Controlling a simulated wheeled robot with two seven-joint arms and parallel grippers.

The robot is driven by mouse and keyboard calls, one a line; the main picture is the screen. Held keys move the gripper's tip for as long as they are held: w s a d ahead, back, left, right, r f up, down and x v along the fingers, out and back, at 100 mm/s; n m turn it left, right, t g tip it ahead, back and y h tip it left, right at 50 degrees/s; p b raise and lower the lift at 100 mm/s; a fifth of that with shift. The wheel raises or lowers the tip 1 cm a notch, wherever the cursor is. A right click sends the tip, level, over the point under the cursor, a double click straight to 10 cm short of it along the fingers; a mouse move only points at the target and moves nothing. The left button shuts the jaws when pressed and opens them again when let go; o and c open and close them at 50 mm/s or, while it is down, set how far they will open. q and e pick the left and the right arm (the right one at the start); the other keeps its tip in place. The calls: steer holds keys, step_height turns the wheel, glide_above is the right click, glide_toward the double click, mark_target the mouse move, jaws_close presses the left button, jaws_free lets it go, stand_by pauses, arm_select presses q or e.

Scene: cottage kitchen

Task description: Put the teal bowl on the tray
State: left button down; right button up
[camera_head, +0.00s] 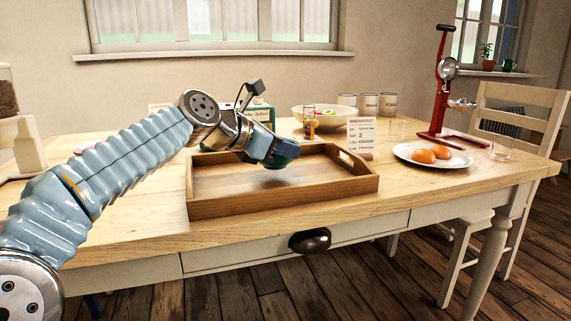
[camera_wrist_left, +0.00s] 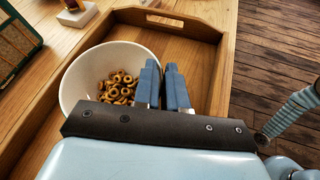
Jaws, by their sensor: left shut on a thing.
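The teal bowl (camera_head: 286,152) is held over the wooden tray (camera_head: 285,206), with a soft shadow on the tray floor below it. In the left wrist view the bowl (camera_wrist_left: 82,82) shows a pale inside with several brown rings in it. My left gripper (camera_wrist_left: 168,72) is shut on the bowl's rim; its fingers hide part of that rim. In the head view the left gripper (camera_head: 272,150) reaches in over the tray from the left. The tray (camera_wrist_left: 200,58) also shows around the bowl in the wrist view. My right gripper is not in view.
The tray floor looks empty. Behind it stand a large bowl (camera_head: 318,122), a small jar (camera_head: 308,118), a white card (camera_head: 361,134) and a green box (camera_head: 262,113).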

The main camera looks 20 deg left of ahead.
arm_select(q)
step_height(320, 180, down, 2)
steer(key=shift+s+f+b, duration=0.1)
steer(key=shift+f+b, duration=0.15)
steer(key=shift+b, duration=0.1)
steer(key=shift+r, duration=0.1)
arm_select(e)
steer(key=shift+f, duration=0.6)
arm_select(q)
steer(key=c, duration=1.6)
jaws_free()
steer(key=shift+f, duration=0.2)
steer(key=shift+c, duration=0.2)
steer(key=o, duration=0.5)
steer(key=shift+c, duration=0.2)
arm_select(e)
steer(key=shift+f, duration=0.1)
arm_select(q)
steer(key=shift+a+r, duration=0.1)
steer(key=shift+r, duration=0.2)
steer(key=p+v, duration=0.1)
steer(key=v, duration=1.1)
steer(key=shift+f+p, duration=0.15)
steer(key=shift+p, duration=0.25)
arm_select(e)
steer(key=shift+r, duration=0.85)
